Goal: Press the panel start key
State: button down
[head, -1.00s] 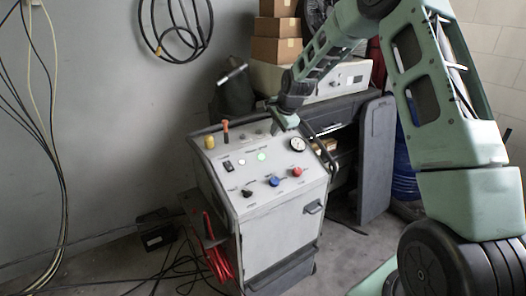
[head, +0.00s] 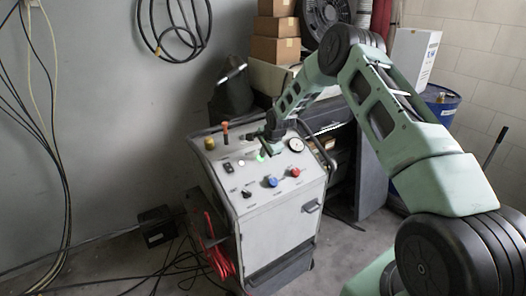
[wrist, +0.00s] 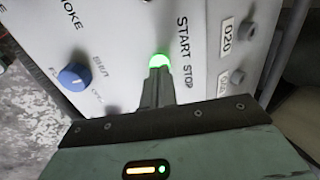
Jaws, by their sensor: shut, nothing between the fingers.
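The white control panel (head: 232,205) is the sloped top of a cabinet on wheels. A lit green key (head: 261,157) sits near its middle. In the wrist view the green key (wrist: 160,60) glows beside the printed words START and STOP. My gripper (head: 266,149) is over the panel at this key. In the wrist view my gripper (wrist: 157,76) is shut and empty, its fingertips at the near edge of the key, hiding part of it. I cannot tell whether they touch it.
A blue knob (head: 270,181), a red knob (head: 295,172), a black switch (head: 228,167), a gauge (head: 296,145), an orange-handled lever (head: 225,130) and a yellow knob (head: 209,143) surround the key. Cardboard boxes (head: 276,40) stand behind. Cables (head: 185,265) lie on the floor at left.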

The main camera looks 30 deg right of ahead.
jog(key=shift+w+f, duration=0.2)
jog(key=shift+f, duration=0.15)
jog(key=shift+b+x, duration=0.8)
jog(key=shift+b, duration=0.4)
jog(key=shift+s, duration=0.2)
jog(key=shift+r+p, duration=0.3)
jog(key=b+v, duration=0.1)
jog(key=v, duration=1.3)
jog(key=shift+r, duration=0.1)
